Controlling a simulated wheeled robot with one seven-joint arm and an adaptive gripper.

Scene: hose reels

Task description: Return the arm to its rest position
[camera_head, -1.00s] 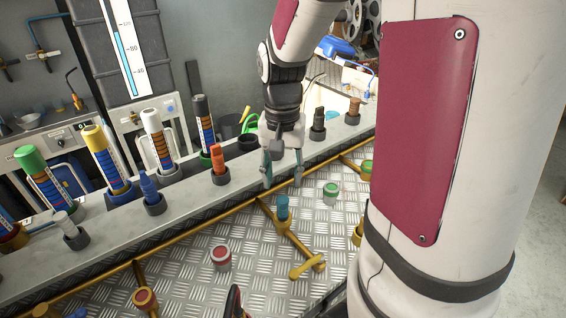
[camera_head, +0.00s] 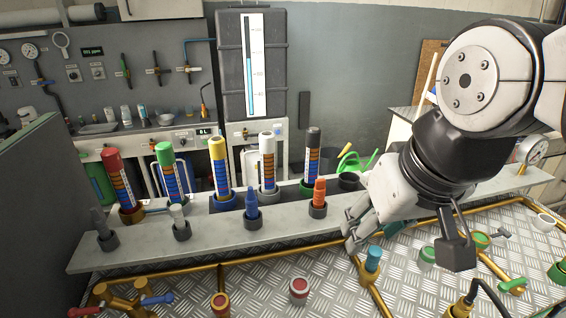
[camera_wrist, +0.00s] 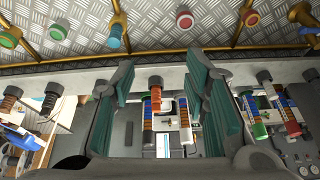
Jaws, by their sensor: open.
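The shelf, coloured tubes and metal plate lie beyond the fingers.
A grey shelf (camera_head: 140,248) holds several upright tubes, including a red one (camera_head: 118,180), a yellow one (camera_head: 219,165) and an orange one (camera_head: 319,193). Brass pipes, a blue-topped fitting (camera_head: 373,258) and red caps (camera_head: 299,288) sit on the tread plate. A dark panel (camera_head: 40,215) stands at left.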

